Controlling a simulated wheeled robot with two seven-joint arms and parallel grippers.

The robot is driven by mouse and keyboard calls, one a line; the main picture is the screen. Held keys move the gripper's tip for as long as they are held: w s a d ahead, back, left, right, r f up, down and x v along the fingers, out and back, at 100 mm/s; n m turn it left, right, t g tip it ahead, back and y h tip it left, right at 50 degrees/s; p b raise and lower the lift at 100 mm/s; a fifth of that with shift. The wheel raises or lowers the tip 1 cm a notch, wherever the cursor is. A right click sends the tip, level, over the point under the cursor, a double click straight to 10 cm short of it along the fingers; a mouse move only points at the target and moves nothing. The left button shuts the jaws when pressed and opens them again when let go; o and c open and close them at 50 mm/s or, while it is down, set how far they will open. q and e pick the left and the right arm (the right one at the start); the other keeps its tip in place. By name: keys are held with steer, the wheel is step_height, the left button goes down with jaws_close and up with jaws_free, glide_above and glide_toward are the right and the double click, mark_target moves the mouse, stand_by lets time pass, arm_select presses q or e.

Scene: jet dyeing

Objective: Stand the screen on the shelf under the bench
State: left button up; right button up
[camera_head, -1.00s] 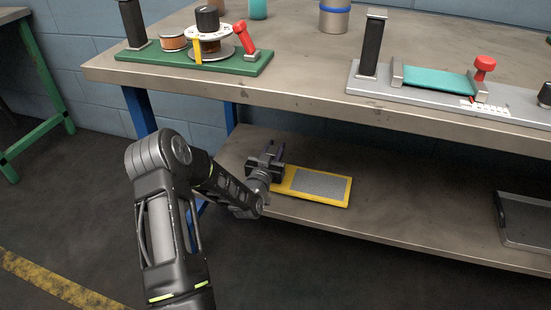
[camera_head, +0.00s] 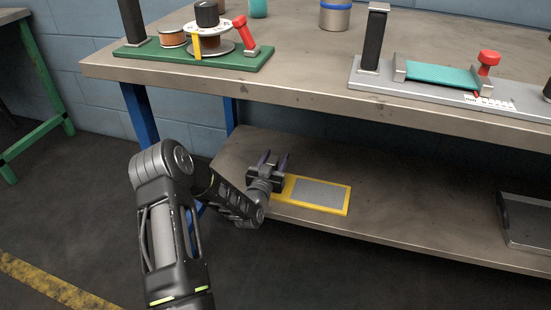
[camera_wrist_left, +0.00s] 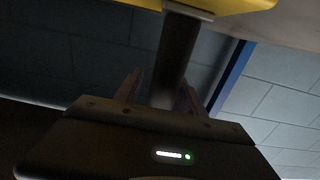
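The screen (camera_head: 320,194), a yellow frame with a grey mesh panel, appears to lie flat on the lower shelf (camera_head: 400,212) under the bench. Its left end is partly hidden by my left gripper (camera_head: 274,160), whose two fingers show spread apart in the head view. In the left wrist view, the yellow frame (camera_wrist_left: 215,5) crosses the top edge. A dark post (camera_wrist_left: 175,52) runs from a pale plate at the frame down between the open fingers (camera_wrist_left: 162,94). Whether a finger touches the post is hard to tell. My right gripper is in neither view.
A dark tray (camera_head: 525,220) sits at the shelf's right end; the shelf between it and the screen is clear. The bench top (camera_head: 300,60) overhangs the shelf. A blue leg (camera_head: 140,112) stands left. A green fixture (camera_head: 180,54) and a grey fixture (camera_head: 440,85) stand on top.

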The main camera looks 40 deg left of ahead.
arm_select(q)
steer(key=shift+r, duration=0.1)
steer(key=shift+s+r, duration=0.1)
steer(key=shift+s+d+p, duration=0.2)
steer(key=shift+s+p, duration=0.1)
steer(key=p+v, duration=0.3)
steer(key=v, duration=0.3)
steer(key=shift+s+d+r, duration=0.15)
steer(key=shift+s, duration=0.15)
steer(key=s, duration=0.1)
steer(key=s+b, duration=0.1)
steer(key=shift+s+d+f, duration=0.3)
steer(key=shift+s+f, duration=0.1)
steer(key=shift+s+d+r+b, duration=0.2)
steer(key=shift+s+d+b, duration=0.15)
steer(key=shift+s, duration=0.35)
steer(key=shift+d, duration=0.1)
